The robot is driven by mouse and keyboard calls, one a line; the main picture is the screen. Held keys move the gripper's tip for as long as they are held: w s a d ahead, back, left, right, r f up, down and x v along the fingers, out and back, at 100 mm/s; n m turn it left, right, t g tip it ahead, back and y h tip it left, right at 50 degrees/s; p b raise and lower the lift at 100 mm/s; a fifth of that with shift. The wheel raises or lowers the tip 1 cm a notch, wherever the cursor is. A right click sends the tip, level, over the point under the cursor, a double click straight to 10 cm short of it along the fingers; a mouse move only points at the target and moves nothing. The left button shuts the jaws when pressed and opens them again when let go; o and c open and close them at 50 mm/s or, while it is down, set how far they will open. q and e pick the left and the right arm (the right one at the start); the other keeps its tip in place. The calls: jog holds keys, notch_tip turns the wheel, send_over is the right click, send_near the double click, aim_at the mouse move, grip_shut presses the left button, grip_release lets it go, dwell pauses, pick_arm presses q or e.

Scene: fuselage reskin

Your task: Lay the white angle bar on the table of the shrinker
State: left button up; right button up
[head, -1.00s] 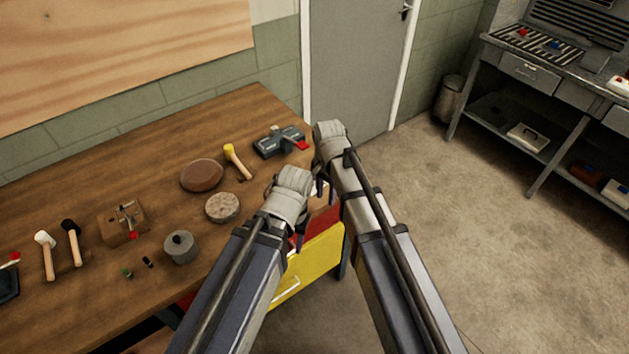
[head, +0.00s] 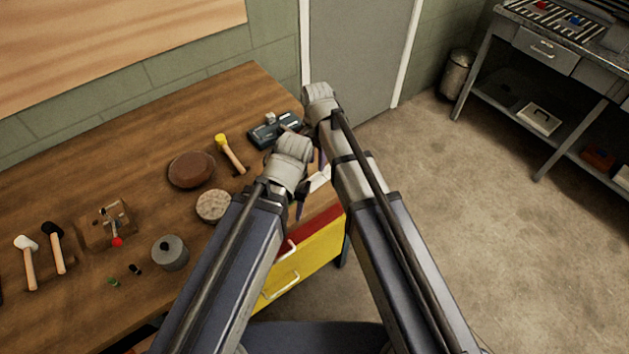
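A small white piece (head: 320,179), perhaps the white angle bar, shows between my two arms near the table's right edge. Most of it is hidden, and I cannot tell whether a gripper holds it. A dark lever machine (head: 270,131), perhaps the shrinker, sits at the table's far right corner, partly behind my grippers. Another small lever machine with a red knob (head: 106,227) stands on a wooden block at the left. My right gripper (head: 322,160) points down beside the far right corner. My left gripper (head: 300,203) is nearer, at the table's right edge. Their fingertips are mostly hidden.
The wooden table (head: 120,165) also carries a yellow-headed mallet (head: 230,152), a brown round pad (head: 191,169), a speckled disc (head: 213,206), a grey pot (head: 170,253) and two mallets at left. A yellow drawer unit (head: 305,262) is below. Floor at right is clear.

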aim_at(316, 181)
jog(key=shift+w+a+f+b, duration=0.1)
jog(key=shift+a+f+b, duration=0.05)
jog(key=shift+f+b, duration=0.95)
jog(key=shift+s+a+f+b, duration=0.1)
jog(key=shift+a+f+b, duration=0.1)
jog(key=shift+f+b, duration=0.9)
jog(key=shift+w+a+f+b, duration=0.1)
jog(key=shift+a+f+b, duration=0.05)
jog(key=shift+f+b, duration=0.95)
jog(key=shift+f+p, duration=0.1)
jog(key=shift+p, duration=0.2)
jog(key=shift+c, duration=0.3)
grip_shut()
